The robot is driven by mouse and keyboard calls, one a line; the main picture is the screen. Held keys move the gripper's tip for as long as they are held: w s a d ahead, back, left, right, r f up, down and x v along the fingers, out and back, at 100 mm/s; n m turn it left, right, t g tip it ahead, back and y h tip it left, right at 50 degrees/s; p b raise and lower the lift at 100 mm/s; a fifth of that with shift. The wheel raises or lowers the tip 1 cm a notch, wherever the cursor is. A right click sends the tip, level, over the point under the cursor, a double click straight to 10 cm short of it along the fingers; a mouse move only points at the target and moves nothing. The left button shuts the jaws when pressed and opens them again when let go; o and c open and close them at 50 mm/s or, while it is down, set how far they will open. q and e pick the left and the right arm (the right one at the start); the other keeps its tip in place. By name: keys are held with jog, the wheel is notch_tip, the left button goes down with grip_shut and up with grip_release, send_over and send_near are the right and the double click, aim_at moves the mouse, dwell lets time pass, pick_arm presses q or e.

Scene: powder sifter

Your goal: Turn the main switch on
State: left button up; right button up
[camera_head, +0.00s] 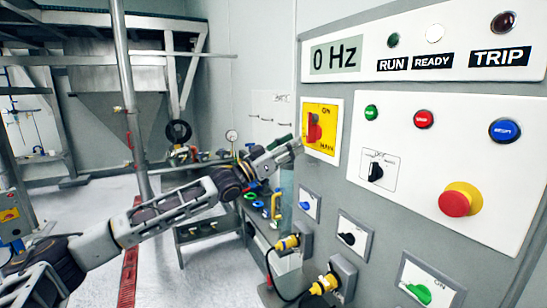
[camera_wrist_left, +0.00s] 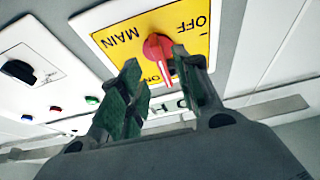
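The main switch is a red rotary knob (camera_head: 314,128) on a yellow plate (camera_head: 323,146) marked MAIN, on the grey control panel. In the left wrist view the knob (camera_wrist_left: 156,47) shows beyond my fingertips, with the words OFF and ON on the plate. My left gripper (camera_head: 296,145) is just left of the plate in the head view. My right gripper is not in view.
Right of the switch are green, red and blue buttons, a black selector (camera_head: 376,172) and a red emergency stop (camera_head: 455,203). Yellow plugs (camera_head: 288,243) and small switches stick out below. The display (camera_head: 336,57) reads 0 Hz. A workbench stands behind my arm.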

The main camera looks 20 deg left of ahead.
pick_arm(q)
jog(key=v, duration=0.6)
dwell(0.5)
jog(key=shift+s+a+f, duration=0.1)
jog(key=shift+f, duration=0.05)
dwell(0.6)
